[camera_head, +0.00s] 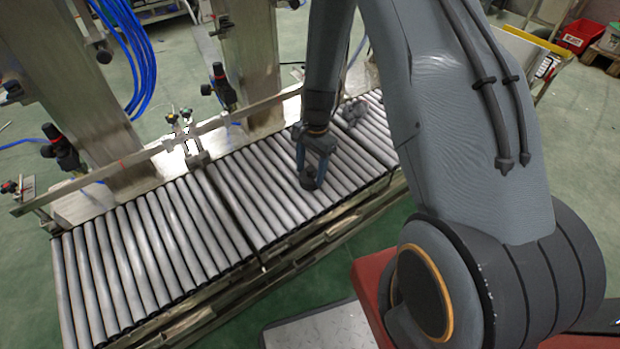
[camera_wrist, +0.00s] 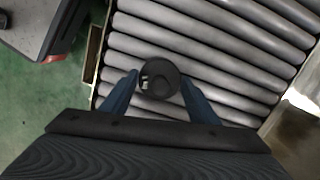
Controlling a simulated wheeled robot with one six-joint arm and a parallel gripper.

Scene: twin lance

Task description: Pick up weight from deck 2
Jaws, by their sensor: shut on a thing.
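The weight (camera_head: 309,180) is a small dark, round-topped piece at the roller conveyor (camera_head: 230,205). In the wrist view the weight (camera_wrist: 160,77) shows its round dark top with a lighter notch on its left side. My gripper (camera_head: 312,172) reaches down over the rollers, with its blue fingers on either side of the weight. In the wrist view my gripper (camera_wrist: 158,90) is shut on the weight. I cannot tell whether the weight touches the rollers or hangs just above them.
A metal guide rail (camera_head: 170,142) with clamps and knobs runs along the conveyor's far side, in front of steel posts (camera_head: 75,85). A small grey object (camera_head: 353,112) sits on the rollers farther back. A red crate (camera_head: 580,36) stands at the far right. The rollers at left are clear.

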